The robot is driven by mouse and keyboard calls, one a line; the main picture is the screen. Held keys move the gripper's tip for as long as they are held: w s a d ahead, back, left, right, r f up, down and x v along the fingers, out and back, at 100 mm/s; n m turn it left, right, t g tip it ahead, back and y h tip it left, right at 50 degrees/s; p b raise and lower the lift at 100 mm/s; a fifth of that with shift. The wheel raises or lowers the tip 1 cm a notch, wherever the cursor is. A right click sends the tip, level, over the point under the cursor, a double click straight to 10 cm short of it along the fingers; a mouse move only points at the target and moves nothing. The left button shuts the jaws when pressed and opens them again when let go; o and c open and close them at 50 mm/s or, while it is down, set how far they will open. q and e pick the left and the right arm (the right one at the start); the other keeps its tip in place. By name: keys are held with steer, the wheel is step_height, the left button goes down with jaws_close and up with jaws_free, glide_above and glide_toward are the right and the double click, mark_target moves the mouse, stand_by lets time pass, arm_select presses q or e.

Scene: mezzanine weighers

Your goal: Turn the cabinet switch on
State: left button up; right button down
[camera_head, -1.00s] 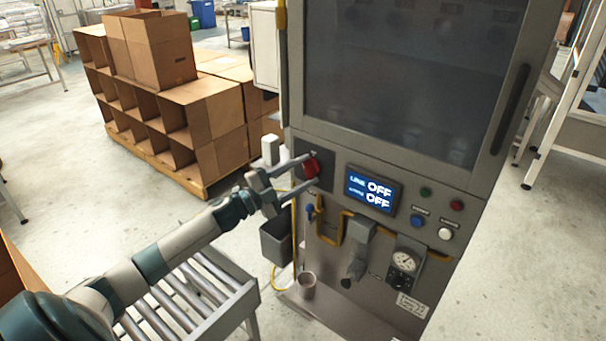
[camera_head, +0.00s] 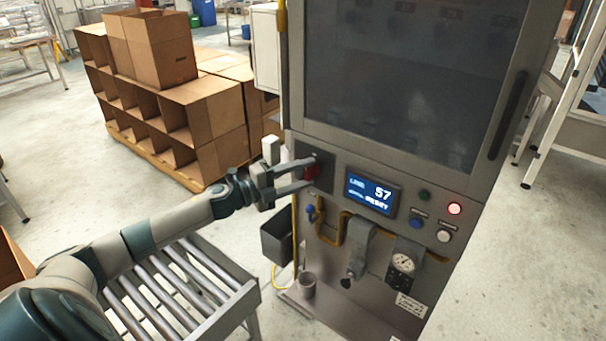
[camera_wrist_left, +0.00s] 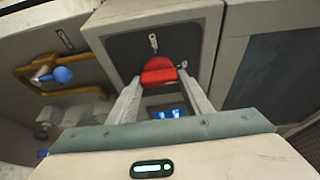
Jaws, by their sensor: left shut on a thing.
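The red cabinet switch (camera_head: 312,172) sits on a dark plate at the left of the grey cabinet's (camera_head: 330,137) front panel. In the left wrist view the red knob (camera_wrist_left: 158,70) lies between the two fingers. My left gripper (camera_head: 303,176) is shut on it, partly covering it in the head view. The display (camera_head: 371,193) beside it is lit and reads LINE 57, with a smaller line below that looks like RESET. The red lamp (camera_head: 455,208) is lit. My right gripper is not in view.
Below the switch are a blue-handled valve (camera_head: 310,210) with yellow piping, and a gauge (camera_head: 403,262). A grey bin (camera_head: 277,242) hangs at the cabinet's left. A roller conveyor (camera_head: 190,290) lies under my left arm. Cardboard boxes (camera_head: 170,110) stand behind.

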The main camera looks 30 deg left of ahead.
arm_select(q)
steer(key=shift+f, duration=0.1)
steer(key=o, duration=1)
steer(key=shift+c, duration=0.2)
steer(key=shift+o, duration=0.5)
steer(key=shift+s+a+b, duration=0.3)
steer(key=shift+s+b, duration=0.05)
steer(key=shift+s, duration=0.3)
steer(key=b+v, duration=0.4)
steer(key=v, duration=1.2)
